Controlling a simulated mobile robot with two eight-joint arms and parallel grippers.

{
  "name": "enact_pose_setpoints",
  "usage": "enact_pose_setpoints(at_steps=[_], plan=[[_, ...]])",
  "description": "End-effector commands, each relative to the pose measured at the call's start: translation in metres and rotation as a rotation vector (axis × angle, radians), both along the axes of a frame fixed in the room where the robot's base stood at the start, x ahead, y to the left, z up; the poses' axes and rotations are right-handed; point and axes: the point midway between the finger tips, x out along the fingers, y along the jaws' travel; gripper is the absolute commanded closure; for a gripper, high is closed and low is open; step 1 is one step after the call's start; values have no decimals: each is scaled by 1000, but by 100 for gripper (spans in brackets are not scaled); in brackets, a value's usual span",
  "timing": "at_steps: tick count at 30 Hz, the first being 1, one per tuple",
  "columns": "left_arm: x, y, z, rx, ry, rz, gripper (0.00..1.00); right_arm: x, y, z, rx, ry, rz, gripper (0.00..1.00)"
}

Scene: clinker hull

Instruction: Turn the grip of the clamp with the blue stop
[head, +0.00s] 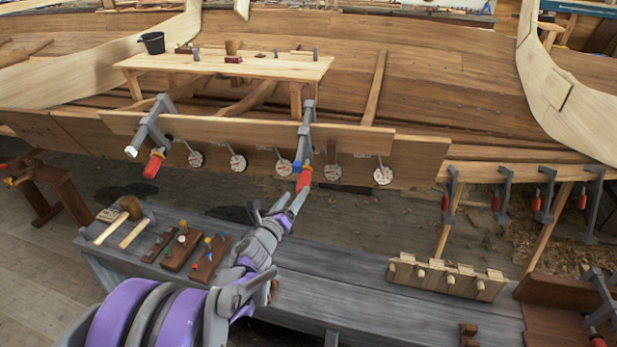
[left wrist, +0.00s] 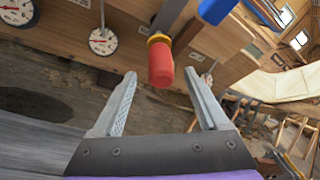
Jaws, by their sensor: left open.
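The clamp with the blue stop (head: 306,130) is fixed over the edge of the hull plank (head: 235,130), at the middle of the head view. Its blue stop (head: 297,166) sits just above its red grip (head: 304,179), which hangs down. In the left wrist view the red grip (left wrist: 161,66) has a yellow collar above it, and the blue stop (left wrist: 214,8) is at the top edge. My left gripper (head: 277,207) is open and empty just below the grip. In the left wrist view, the grip's lower end appears between the fingertips (left wrist: 160,76), with no contact visible.
Another clamp (head: 150,127) with a white stop hangs farther left on the plank. Several round dials (head: 238,162) line the plank. Below, a grey bench (head: 330,283) carries mallets (head: 130,210), wooden blocks and a pegged rack (head: 448,280). More clamps hang at the right.

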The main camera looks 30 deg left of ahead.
Motion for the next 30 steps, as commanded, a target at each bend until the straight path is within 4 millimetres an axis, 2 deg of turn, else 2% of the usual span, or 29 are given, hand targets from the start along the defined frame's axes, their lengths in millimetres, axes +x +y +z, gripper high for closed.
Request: enact_pose_setpoints(at_steps=[9, 15, 20, 27, 28, 30], plan=[[60, 6, 0, -5, 0, -1, 24, 0, 0, -3, 0, 1, 0, 50], [87, 9, 0, -5, 0, 1, 24, 0, 0, -4, 0, 1, 0, 50], [95, 10, 0, -5, 0, 1, 24, 0, 0, -5, 0, 2, 0, 50], [96, 10, 0, -5, 0, 1, 24, 0, 0, -5, 0, 2, 0, 50], [96, 10, 0, -5, 0, 1, 25, 0, 0, -5, 0, 2, 0, 50], [96, 10, 0, -5, 0, 1, 38, 0, 0, -5, 0, 2, 0, 50]])
